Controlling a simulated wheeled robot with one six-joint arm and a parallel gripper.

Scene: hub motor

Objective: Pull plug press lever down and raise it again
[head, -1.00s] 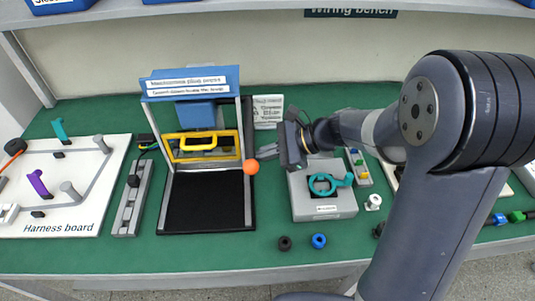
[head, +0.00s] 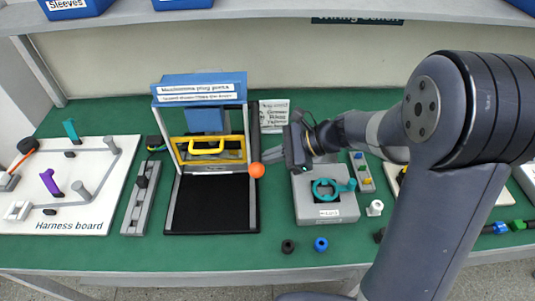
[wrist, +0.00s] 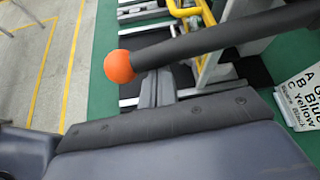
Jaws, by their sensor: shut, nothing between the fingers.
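The plug press has a blue top (head: 199,90), a yellow frame with a handle (head: 207,147) and a black base plate (head: 212,208). Its lever ends in an orange ball knob (head: 257,170) at the press's right side. In the wrist view the knob (wrist: 119,66) sits at the end of a dark lever rod (wrist: 215,38) that crosses in front of my fingers. My gripper (head: 270,157) is shut and empty, right beside the knob. Its fingertips (wrist: 156,90) show partly behind the rod; whether they touch it I cannot tell.
A grey box with a teal ring (head: 325,190) stands below and right of my gripper. A printed card (head: 274,116) stands behind. The harness board (head: 70,185) and a grey rail (head: 141,205) lie left. Black and blue rings (head: 321,244) lie in front. A shelf edge runs above.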

